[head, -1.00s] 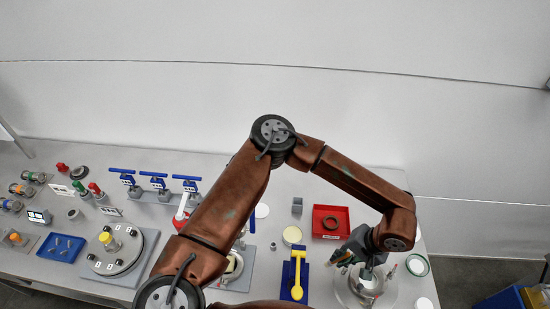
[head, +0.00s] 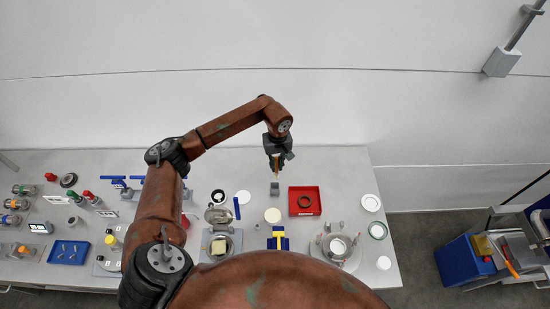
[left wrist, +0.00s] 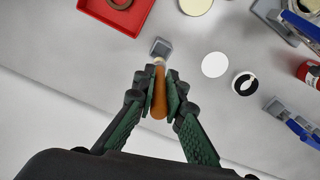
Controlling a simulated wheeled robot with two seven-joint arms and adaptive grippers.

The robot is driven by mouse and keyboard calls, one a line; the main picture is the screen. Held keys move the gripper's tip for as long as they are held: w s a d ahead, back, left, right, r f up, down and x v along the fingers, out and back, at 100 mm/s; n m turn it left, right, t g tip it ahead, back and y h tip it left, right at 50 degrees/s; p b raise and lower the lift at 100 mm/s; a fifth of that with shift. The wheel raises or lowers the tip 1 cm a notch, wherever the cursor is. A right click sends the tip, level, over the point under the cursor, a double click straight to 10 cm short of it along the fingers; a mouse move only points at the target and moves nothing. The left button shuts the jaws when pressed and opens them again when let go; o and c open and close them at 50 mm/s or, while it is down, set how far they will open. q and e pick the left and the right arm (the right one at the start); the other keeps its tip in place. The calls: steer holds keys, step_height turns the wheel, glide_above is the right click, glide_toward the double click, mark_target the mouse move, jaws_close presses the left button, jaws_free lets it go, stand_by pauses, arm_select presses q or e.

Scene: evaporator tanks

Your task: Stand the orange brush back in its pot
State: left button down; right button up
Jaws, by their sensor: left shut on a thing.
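My left gripper (head: 277,154) is shut on the orange brush (head: 277,169), which hangs roughly upright with its tip down. In the left wrist view the gripper (left wrist: 161,88) has its green-padded fingers on both sides of the brush handle (left wrist: 158,98). The small grey square pot (head: 274,189) stands on the table just below the brush tip. The pot (left wrist: 161,46) also shows just beyond the pale brush tip in the left wrist view. The tip appears just above the pot; I cannot tell whether it touches the rim. My right gripper is out of view.
A red tray (head: 318,210) with a dark ring stands right of the pot. A cream disc (head: 272,215) lies in front, a white disc (head: 242,197) to the left. A round steel vessel (head: 339,244) stands front right. The table behind the pot is clear.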

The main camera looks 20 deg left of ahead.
mark_target(275, 177)
arm_select(q)
steer(key=shift+a, duration=0.4)
steer(key=shift+w+f, duration=0.1)
steer(key=shift+f, duration=0.6)
steer(key=shift+f+b, duration=0.45)
steer(key=shift+f, duration=0.25)
steer(key=shift+f+b, duration=0.45)
steer(key=shift+f, duration=0.95)
step_height(275, 177, down, 4)
steer(key=b, duration=0.4)
steer(key=shift+f, duration=0.2)
steer(key=shift+f+b, duration=0.85)
steer(key=shift+b, duration=0.25)
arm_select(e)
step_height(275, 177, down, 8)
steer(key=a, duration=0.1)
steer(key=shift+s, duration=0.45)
arm_select(q)
steer(key=c, duration=1.9)
jaws_free()
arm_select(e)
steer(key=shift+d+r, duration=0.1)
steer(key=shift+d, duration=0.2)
